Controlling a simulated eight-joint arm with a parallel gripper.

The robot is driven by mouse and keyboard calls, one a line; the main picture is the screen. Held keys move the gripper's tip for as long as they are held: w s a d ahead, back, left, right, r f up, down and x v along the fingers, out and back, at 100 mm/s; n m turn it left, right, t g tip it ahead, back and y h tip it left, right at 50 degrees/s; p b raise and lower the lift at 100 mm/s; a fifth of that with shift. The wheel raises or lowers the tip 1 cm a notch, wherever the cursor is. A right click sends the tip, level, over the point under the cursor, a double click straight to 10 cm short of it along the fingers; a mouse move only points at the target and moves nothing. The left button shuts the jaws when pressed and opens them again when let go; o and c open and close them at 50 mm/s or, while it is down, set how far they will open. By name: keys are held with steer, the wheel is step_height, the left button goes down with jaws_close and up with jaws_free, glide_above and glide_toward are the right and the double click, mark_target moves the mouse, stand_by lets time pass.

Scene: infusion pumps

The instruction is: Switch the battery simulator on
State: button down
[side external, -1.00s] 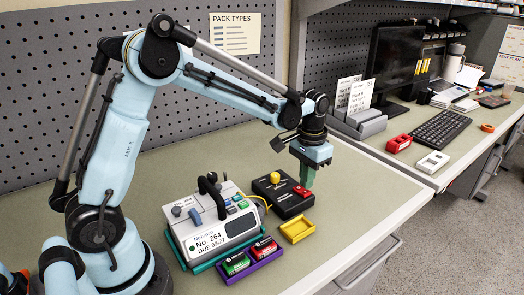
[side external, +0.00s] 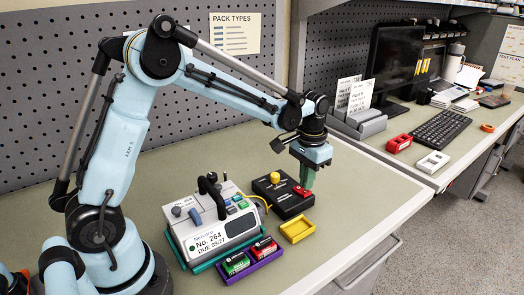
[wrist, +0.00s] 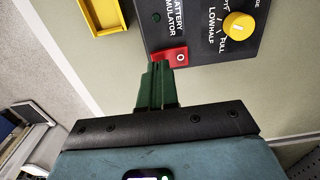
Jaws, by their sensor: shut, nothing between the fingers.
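The battery simulator is a black box (side external: 287,207) on the bench, right of the grey pump. It has a yellow knob (side external: 275,177) and a red rocker switch (side external: 301,191). In the wrist view its label, the knob (wrist: 238,26), a dark green lamp (wrist: 157,17) and the red switch (wrist: 180,57) marked "O" show. My gripper (wrist: 158,68) is shut and empty. Its green fingertips (side external: 306,186) point down at the red switch and cover part of it. I cannot tell whether they touch it.
A grey pump labelled No. 264 (side external: 212,237) stands left of the box. In front are an empty yellow tray (side external: 297,230) and a purple tray (side external: 264,264) with green and red packs. A yellow cable runs between pump and box.

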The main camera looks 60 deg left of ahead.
steer(key=shift+f, duration=0.8)
stand_by(0.4)
steer(key=shift+r, duration=3.55)
steer(key=s+r+t, duration=0.2)
steer(key=s+t, duration=0.5)
steer(key=s, duration=0.8)
steer(key=shift+s+d+r, duration=0.2)
steer(key=shift+s+d, duration=0.05)
steer(key=shift+d, duration=0.1)
